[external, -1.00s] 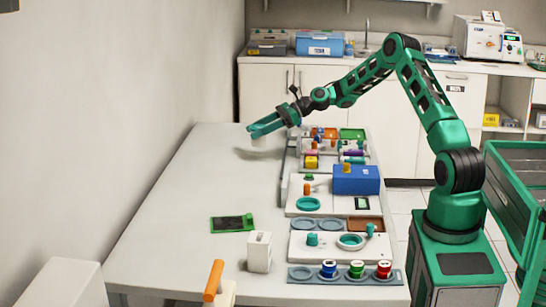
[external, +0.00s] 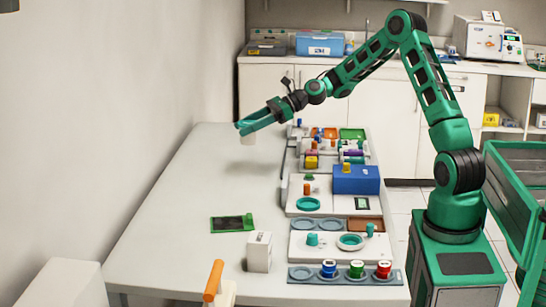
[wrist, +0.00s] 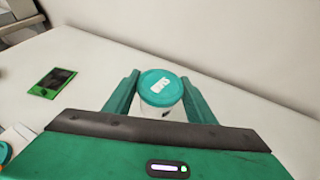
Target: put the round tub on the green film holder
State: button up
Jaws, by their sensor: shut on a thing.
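The round tub (wrist: 161,90) is white with a teal lid and a small white label, seen in the wrist view between my gripper's two green fingers. My gripper (external: 240,129) is shut on the tub and holds it above the far part of the table; the tub's pale lower part (external: 247,139) shows under the fingers in the external view. The green film holder (external: 232,224) lies flat on the table, nearer the camera, with a dark film in it. It also shows at the left of the wrist view (wrist: 53,82), apart from the tub.
A white box (external: 259,252) stands just right of and nearer than the film holder. An orange-handled item (external: 213,281) is at the near edge. Trays with a blue box (external: 356,180) and several small items line the right side. The table's middle is clear.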

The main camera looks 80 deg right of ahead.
jog(key=w+a+n+y, duration=0.1)
jog(key=w+a, duration=0.1)
jog(key=a, duration=2.2)
jog(key=s+a+n+g+y, duration=0.1)
jog(key=s+a, duration=0.3)
jog(key=a, duration=0.6)
jog(key=s+a+n+y, duration=0.1)
jog(key=s+a, duration=0.2)
jog(key=a, duration=0.7)
send_over(230, 223)
jog(key=shift+a+f, duration=0.15)
jog(key=shift+f, duration=5.15)
jog(key=o, duration=1.1)
